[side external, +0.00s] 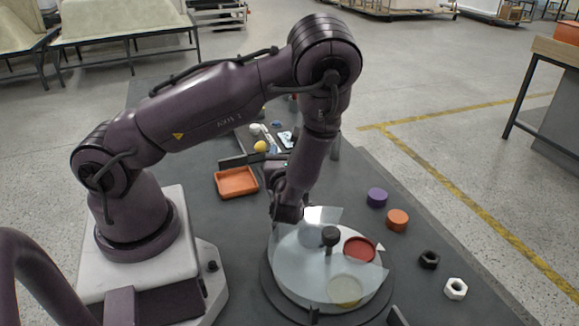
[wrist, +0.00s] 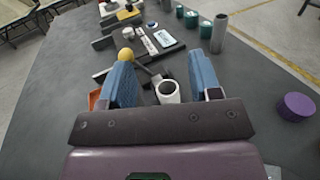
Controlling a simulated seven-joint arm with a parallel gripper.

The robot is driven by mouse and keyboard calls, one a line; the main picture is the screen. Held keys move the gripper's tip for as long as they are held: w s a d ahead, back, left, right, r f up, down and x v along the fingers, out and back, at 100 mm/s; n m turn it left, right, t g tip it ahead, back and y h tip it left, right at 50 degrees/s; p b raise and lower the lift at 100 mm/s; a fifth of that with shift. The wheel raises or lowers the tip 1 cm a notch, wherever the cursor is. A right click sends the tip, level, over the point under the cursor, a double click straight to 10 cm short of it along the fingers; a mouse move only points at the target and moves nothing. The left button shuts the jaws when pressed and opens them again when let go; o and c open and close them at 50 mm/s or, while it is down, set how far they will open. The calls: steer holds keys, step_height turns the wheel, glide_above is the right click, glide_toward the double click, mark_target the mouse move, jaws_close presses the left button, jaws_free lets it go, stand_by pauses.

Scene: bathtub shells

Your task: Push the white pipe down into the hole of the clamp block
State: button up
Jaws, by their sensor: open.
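The white pipe (wrist: 168,93) shows in the wrist view between my gripper's two blue fingers, with its open round end facing the camera. My gripper (wrist: 160,60) is open, and gaps show between the pipe and both fingers. Dark grey parts (wrist: 149,79) show just beyond the pipe; I cannot tell whether they are the clamp block. The pipe's lower end and any hole are hidden. In the side external view my arm hides the pipe, and the fingers cannot be made out.
An orange tray (side external: 237,182) and a yellow ball (side external: 260,146) lie beyond my arm. A round turntable with a clear cover (side external: 306,262) stands in front. Purple (side external: 377,197) and orange (side external: 397,220) pucks and two nuts lie right. A grey cylinder (wrist: 219,35) stands beyond the right finger.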

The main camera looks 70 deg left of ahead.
steer(key=s+d+r+n+g+h, duration=0.2)
steer(key=s+r+n+g+h, duration=0.3)
steer(key=s+r+n+g, duration=0.65)
steer(key=d+r+n+t+h, duration=1)
steer(key=d+n+h, duration=0.1)
steer(key=d, duration=0.1)
steer(key=shift+w+d+r+h, duration=0.15)
steer(key=shift+d+r+h, duration=0.1)
steer(key=shift+h, duration=0.05)
